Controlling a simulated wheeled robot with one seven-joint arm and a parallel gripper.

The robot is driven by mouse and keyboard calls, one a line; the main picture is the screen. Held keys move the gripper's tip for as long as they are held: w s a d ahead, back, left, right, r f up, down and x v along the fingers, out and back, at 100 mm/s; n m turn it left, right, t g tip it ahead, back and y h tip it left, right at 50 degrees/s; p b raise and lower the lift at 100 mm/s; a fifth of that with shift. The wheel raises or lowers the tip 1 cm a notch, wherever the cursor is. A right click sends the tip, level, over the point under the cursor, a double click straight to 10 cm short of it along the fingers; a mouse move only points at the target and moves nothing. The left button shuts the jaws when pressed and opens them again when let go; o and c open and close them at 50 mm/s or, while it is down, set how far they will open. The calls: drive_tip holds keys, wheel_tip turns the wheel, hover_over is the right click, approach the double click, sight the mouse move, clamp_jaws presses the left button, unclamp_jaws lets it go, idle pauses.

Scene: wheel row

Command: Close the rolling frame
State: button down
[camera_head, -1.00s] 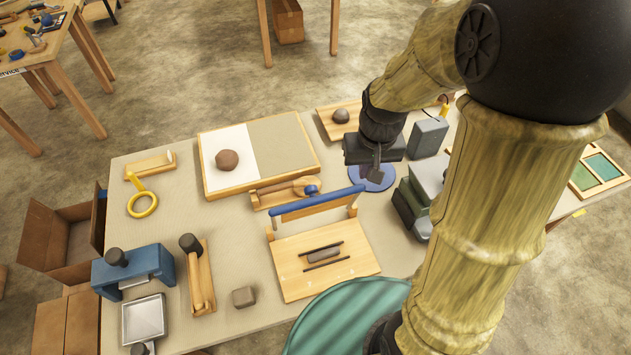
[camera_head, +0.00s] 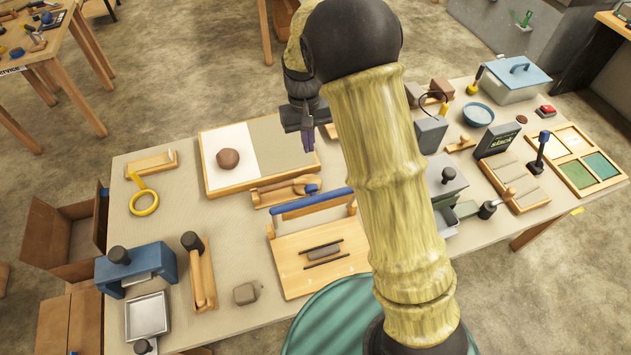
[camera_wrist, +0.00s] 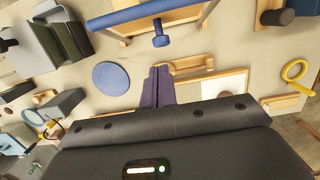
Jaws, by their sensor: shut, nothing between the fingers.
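The rolling frame has a flat wooden board (camera_head: 300,275) near the front of the table, with a grey clay slab between two dark rods on it. Its hinged part stands raised at the board's back edge, topped by a blue bar (camera_head: 310,203) with a blue knob. The blue bar also shows at the top of the wrist view (camera_wrist: 128,15). My gripper (camera_head: 308,145) is shut and empty, above the table behind the frame and apart from it. Its dark fingers show in the wrist view (camera_wrist: 158,86). My arm hides the table just right of the frame.
A white-and-tan board (camera_head: 235,185) with a clay ball lies behind the frame, and a wooden holder with a roller (camera_head: 285,190) lies between them. A blue press (camera_head: 135,268) and a wooden tool stand left. Grey machines (camera_head: 440,180) stand right. A blue disc (camera_wrist: 110,78) lies near my fingers in the wrist view.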

drive_tip(key=p, duration=0.3)
approach(315, 208)
drive_tip(key=w, duration=0.2)
drive_tip(key=w+f, duration=0.1)
drive_tip(key=w, duration=0.2)
drive_tip(key=shift+a+f, duration=0.2)
drive_tip(key=shift+a, duration=0.05)
drive_tip(key=s+p, duration=0.1)
drive_tip(key=s+d+p, duration=0.1)
drive_tip(key=shift+s+f, duration=0.25)
drive_tip(key=shift+s, duration=0.15)
drive_tip(key=shift+s+d+f, duration=0.1)
drive_tip(key=shift+s+f, duration=0.05)
drive_tip(key=shift+s, duration=0.3)
drive_tip(key=shift+f, duration=0.1)
drive_tip(key=shift+f, duration=0.1)
